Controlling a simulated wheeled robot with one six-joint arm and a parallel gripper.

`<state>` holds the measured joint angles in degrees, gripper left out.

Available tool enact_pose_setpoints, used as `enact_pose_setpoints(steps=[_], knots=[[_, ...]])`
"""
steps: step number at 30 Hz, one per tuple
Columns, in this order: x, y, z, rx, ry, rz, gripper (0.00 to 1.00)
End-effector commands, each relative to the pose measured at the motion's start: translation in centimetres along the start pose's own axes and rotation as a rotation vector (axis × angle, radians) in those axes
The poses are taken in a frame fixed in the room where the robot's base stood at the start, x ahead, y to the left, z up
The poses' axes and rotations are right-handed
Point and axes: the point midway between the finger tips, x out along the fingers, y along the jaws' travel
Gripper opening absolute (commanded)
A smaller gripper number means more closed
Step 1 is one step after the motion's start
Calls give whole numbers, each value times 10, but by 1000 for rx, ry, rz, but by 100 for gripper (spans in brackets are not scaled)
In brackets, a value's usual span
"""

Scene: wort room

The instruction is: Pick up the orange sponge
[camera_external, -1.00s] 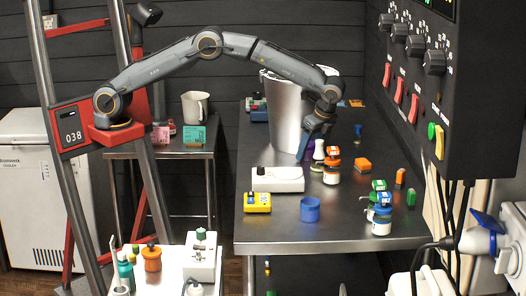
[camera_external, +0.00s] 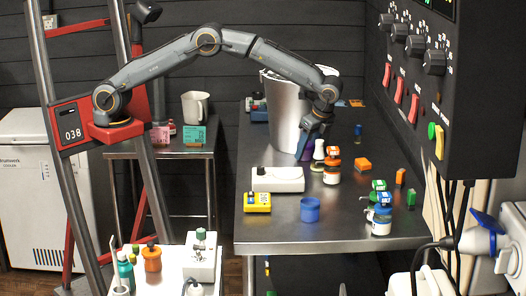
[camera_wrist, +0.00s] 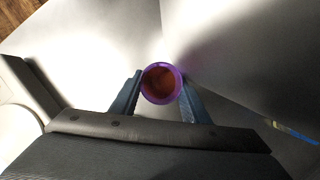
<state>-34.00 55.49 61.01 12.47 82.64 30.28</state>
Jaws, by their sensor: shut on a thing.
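An orange block (camera_external: 362,164), which looks like the sponge, lies on the steel table to the right of my gripper (camera_external: 309,143) and apart from it. A second, smaller orange piece (camera_external: 400,176) stands near the table's right edge; I cannot tell for sure which is the sponge. In the wrist view my gripper (camera_wrist: 160,95) has its two blue fingers on either side of a round purple cup (camera_wrist: 161,83) with a dark reddish inside. The fingers are shut on this cup. In the external view the cup is mostly hidden. No orange block shows in the wrist view.
A tall silver container (camera_external: 286,112) stands right beside my gripper. Close by are an orange-lidded jar (camera_external: 332,172), a white device (camera_external: 278,179), a yellow box (camera_external: 257,202) and a blue cup (camera_external: 310,210). Blue- and green-topped jars (camera_external: 381,225) stand at the front right.

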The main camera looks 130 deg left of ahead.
Motion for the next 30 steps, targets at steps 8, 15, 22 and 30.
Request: enact_pose_setpoints(steps=[8, 15, 22, 30], knots=[[2, 22, 14, 1, -1, 1, 15], [6, 48, 27, 1, -1, 0, 15], [12, 74, 40, 2, -1, 0, 15], [19, 104, 55, 3, -1, 0, 15]])
